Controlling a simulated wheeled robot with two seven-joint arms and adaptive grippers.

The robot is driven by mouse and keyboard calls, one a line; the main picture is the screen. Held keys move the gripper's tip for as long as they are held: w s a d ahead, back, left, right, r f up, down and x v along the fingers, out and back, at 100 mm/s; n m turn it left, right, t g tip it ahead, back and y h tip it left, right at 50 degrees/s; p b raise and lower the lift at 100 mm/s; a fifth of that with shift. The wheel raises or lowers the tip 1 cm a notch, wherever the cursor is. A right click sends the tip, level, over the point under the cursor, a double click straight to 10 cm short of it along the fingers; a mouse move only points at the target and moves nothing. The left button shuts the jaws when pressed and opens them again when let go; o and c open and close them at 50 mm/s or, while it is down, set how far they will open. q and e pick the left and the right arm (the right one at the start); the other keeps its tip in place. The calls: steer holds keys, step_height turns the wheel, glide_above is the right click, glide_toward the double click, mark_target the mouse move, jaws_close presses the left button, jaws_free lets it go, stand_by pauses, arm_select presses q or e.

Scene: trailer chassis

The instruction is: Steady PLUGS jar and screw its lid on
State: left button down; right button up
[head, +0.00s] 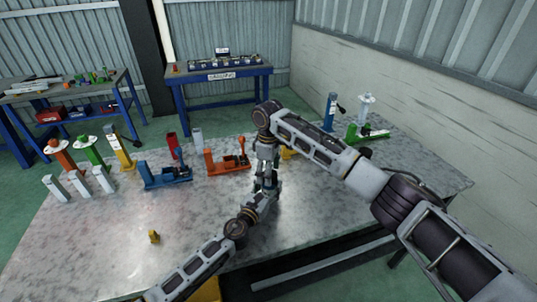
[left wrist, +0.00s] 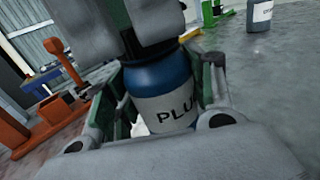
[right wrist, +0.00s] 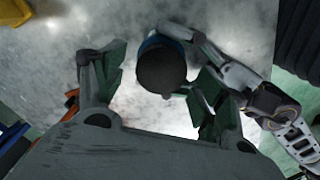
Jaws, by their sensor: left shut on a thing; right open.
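The PLUGS jar (left wrist: 172,98), blue with a white label reading "PLU", stands between the green-padded fingers of my left gripper (left wrist: 165,85), which is shut on it from the side. In the right wrist view a dark round lid (right wrist: 161,70) sits over the jar, with a blue rim (right wrist: 158,41) showing behind it. My right gripper (right wrist: 163,84) is above the jar, open, with one finger on each side of the lid. Its fingers hide the jar's top in the left wrist view. In the head view the two grippers meet mid-table and largely hide the jar.
Orange (head: 228,161) and blue (head: 165,172) clamp-like fixtures stand behind the grippers. A small yellow piece (head: 153,236) lies at front left. Several coloured posts stand at the far left. A grey labelled jar (left wrist: 262,14) stands farther off. The front left of the table (head: 100,250) is mostly clear.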

steer(key=shift+s+n, duration=0.1)
steer(key=shift+n, duration=4.2)
steer(key=shift+s+r, duration=0.1)
steer(key=shift+r, duration=3.9)
arm_select(q)
steer(key=shift+c, duration=2.4)
jaws_free()
steer(key=shift+s, duration=0.15)
steer(key=shift+v, duration=5.85)
